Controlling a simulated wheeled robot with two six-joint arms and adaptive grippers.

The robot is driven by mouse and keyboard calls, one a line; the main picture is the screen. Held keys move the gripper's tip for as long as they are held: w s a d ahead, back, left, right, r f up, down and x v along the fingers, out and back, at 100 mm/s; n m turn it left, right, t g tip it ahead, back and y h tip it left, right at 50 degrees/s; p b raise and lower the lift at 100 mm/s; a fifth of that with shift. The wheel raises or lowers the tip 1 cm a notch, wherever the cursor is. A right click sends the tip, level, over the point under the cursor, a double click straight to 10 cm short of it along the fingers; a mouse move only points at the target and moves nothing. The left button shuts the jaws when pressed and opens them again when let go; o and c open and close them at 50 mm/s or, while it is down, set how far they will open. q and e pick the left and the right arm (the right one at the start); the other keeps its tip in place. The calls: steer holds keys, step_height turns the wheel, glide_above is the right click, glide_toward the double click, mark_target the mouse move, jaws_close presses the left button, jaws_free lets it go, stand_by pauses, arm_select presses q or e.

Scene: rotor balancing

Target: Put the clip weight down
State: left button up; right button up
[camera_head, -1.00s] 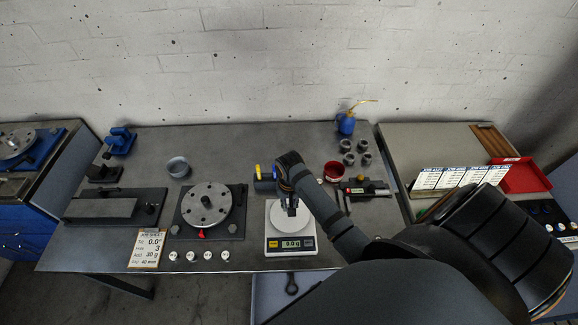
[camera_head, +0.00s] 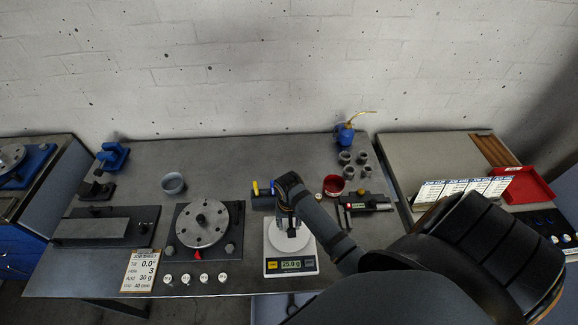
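My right gripper (camera_head: 290,231) points down over the round pan of the digital scale (camera_head: 272,250), near the bench's front. The scale's display (camera_head: 291,264) appears to read 25.0 g. The clip weight in question cannot be made out at the fingertips; the gripper and its wrist cover that part of the pan. The fingers are too small and dark to tell whether they are open or shut. Several small silver weights (camera_head: 203,278) stand in a row at the front edge, left of the scale. My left gripper is not in view.
Left of the scale is a rotor disc (camera_head: 202,223) on a dark base, with a job sheet (camera_head: 141,270) in front. Behind the gripper is a small block with yellow and blue handles (camera_head: 263,197). A red cup (camera_head: 333,186) and several grey cups (camera_head: 347,171) stand to the right.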

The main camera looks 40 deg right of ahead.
step_height(320, 180, up, 4)
steer(key=shift+s+r+b, duration=0.1)
steer(key=shift+b, duration=0.4)
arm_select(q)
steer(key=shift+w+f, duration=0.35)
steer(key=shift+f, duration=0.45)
arm_select(e)
step_height(320, 180, up, 7)
steer(key=shift+a+f, duration=0.1)
steer(key=shift+f, duration=0.15)
